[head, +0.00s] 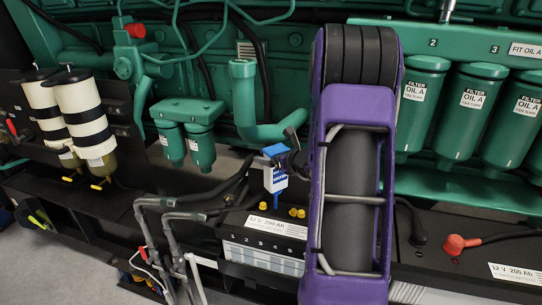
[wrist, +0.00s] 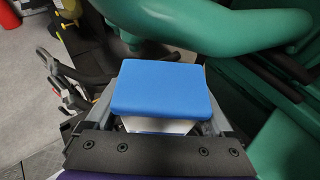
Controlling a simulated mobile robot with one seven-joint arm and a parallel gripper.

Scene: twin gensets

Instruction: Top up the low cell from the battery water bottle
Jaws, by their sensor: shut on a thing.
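The battery water bottle (head: 274,178) is white with a blue top and a narrow blue spout pointing down. My gripper (head: 281,158) is shut on it near its blue end. In the wrist view the bottle's flat blue end (wrist: 158,88) sits between the fingers of my gripper (wrist: 160,118). The spout is over the top of the left battery (head: 262,232), among its yellow caps (head: 297,212). I cannot tell whether the spout touches a cell opening. The low cell cannot be made out, and my arm hides the battery's right part.
A green bent pipe (head: 245,100) and green filters (head: 185,140) stand behind the bottle. A second battery (head: 505,272) with a red terminal cover (head: 455,244) lies at the right. Oil filters (head: 470,105) hang above it.

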